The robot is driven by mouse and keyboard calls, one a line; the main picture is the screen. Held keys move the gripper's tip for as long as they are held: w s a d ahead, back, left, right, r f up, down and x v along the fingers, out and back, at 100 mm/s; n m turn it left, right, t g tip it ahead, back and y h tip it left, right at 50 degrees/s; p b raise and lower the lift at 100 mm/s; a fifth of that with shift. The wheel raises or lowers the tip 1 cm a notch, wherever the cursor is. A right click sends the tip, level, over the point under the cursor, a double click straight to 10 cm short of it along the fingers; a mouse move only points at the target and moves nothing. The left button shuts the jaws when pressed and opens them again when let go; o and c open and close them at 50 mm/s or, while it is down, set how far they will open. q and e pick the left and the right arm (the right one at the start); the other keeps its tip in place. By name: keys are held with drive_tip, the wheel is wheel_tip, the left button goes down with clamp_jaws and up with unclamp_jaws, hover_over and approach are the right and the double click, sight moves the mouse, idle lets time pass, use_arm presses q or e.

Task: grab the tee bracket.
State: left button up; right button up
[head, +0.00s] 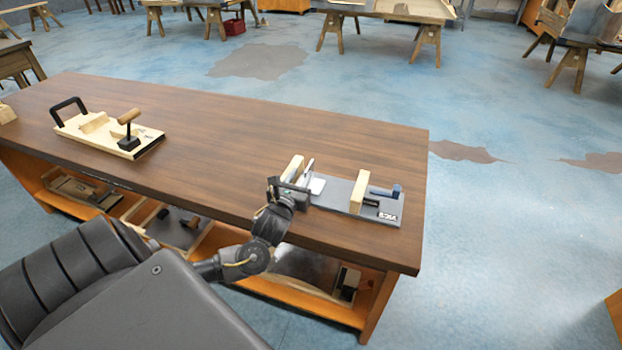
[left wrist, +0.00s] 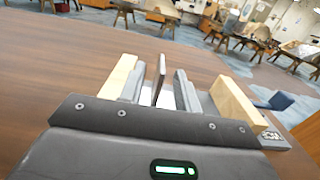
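The tee bracket seems to be the piece with a thin upright plate and a pale flat base (head: 317,186), lying between the wooden jaws of a grey vise (head: 335,195) on the table's right part. In the left wrist view the bracket's upright plate (left wrist: 158,78) stands between my two grey fingers. My left gripper (head: 301,184) is open, with one finger on each side of the plate and gaps visible on both sides. The gripper body (left wrist: 160,122) hides the lower part of the bracket. My right gripper is not in view.
The brown table (head: 235,140) is clear in its middle. A wooden board with a black handle and an upright wooden-topped tool (head: 110,132) lies at its left. The vise's blue handle (head: 384,191) is at the right end. Trays sit on the shelf below.

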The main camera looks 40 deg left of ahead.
sight(311, 162)
use_arm(q)
drive_tip(key=x, duration=0.3)
drive_tip(key=shift+w+f, duration=0.1)
drive_tip(key=shift+f, duration=0.05)
drive_tip(key=shift+w, duration=0.1)
drive_tip(key=x, duration=0.4)
drive_tip(key=shift+w+f+p, duration=0.15)
drive_tip(key=shift+w+p, duration=0.25)
drive_tip(key=shift+w, duration=0.05)
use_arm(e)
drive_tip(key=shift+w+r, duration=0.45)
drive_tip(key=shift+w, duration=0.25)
use_arm(q)
drive_tip(key=shift+c, duration=0.4)
clamp_jaws()
